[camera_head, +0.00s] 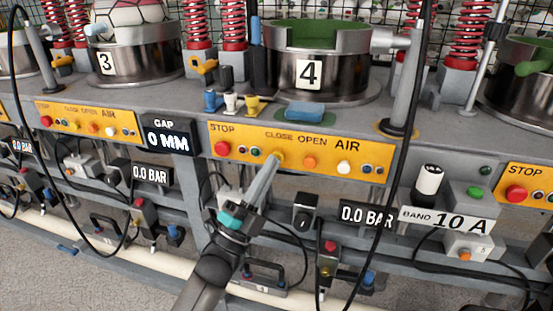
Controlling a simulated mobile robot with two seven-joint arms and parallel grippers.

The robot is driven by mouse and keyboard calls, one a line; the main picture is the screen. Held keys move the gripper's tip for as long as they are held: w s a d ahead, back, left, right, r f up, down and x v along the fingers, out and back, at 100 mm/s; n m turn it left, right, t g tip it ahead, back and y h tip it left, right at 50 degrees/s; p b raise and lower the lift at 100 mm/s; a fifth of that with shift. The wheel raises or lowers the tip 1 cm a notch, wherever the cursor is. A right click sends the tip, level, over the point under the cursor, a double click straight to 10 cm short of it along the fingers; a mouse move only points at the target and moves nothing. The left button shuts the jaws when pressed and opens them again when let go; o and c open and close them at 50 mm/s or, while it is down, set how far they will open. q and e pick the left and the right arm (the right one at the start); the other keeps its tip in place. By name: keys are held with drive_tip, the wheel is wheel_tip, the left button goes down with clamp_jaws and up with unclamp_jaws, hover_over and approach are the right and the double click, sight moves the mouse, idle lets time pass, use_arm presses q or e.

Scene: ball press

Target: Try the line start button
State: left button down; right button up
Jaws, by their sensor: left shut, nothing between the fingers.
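My left gripper (277,160) is shut and empty. Its long grey fingers point up at the yellow panel (375,158) under station 4. The fingertips are at the spot below the word CLOSE and hide what is there. I cannot tell whether they touch. The panel has a red STOP button (222,148), an orange button (310,162) and a white button (343,167). No button in view carries a readable "line start" label. A green button (474,193) sits on a grey box at the right, above the "BAND 10 A" sign (447,219). My right gripper is not in view.
Press station 4 (285,73) and station 3 (150,63) stand behind the panels. A black cable (397,180) hangs right of my gripper. Displays read "GAP 0 MM" (168,137) and "0.0 BAR" (366,216). Small boxes and switches crowd the lower frame.

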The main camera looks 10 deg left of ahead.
use_arm(q)
drive_tip(key=shift+w, duration=0.2)
drive_tip(key=shift+s, duration=0.15)
idle(0.4)
drive_tip(key=shift+s+p, duration=0.4)
drive_tip(key=shift+s, duration=0.35)
drive_tip(key=s+p, duration=0.2)
drive_tip(key=s, duration=0.3)
drive_tip(key=shift+a, duration=0.1)
idle(0.5)
